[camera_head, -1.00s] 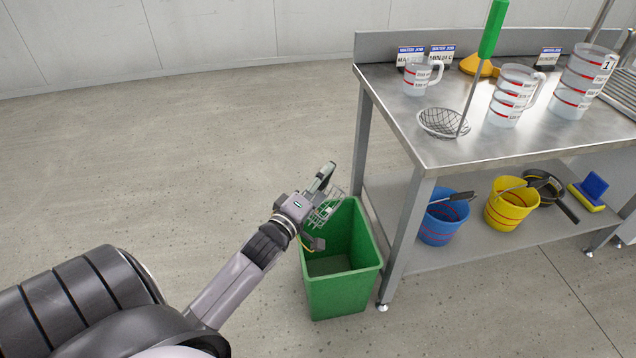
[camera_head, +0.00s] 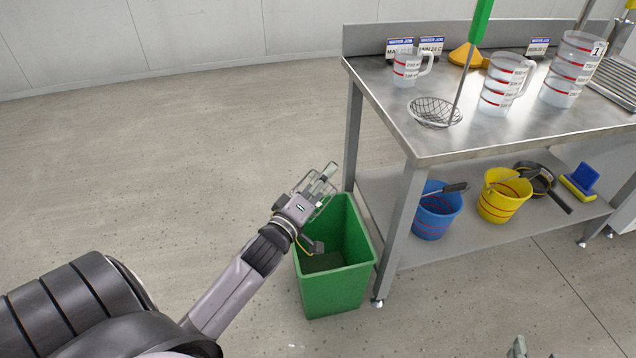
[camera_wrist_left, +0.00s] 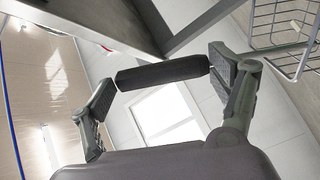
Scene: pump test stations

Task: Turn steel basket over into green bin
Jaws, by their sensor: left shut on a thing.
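The green bin (camera_head: 335,295) stands on the floor beside the bench's near left leg. My left gripper (camera_head: 321,209) is over the bin's back left rim. In the left wrist view it is shut on the black handle (camera_wrist_left: 162,73) of the steel basket. The basket's wire mesh (camera_wrist_left: 282,22) shows at the upper right of that view. In the head view the thin wire basket (camera_head: 325,186) is partly hidden behind my gripper, and looks tilted. I cannot tell whether anything is in it. A small tip of what looks like my right gripper (camera_head: 518,348) shows at the bottom edge.
A steel bench (camera_head: 480,140) stands right of the bin, its leg close to the bin's side. On it are a wire strainer (camera_head: 435,112) and measuring jugs (camera_head: 503,85). A blue bucket (camera_head: 436,215) and yellow bucket (camera_head: 503,200) stand on its lower shelf. The floor to the left is clear.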

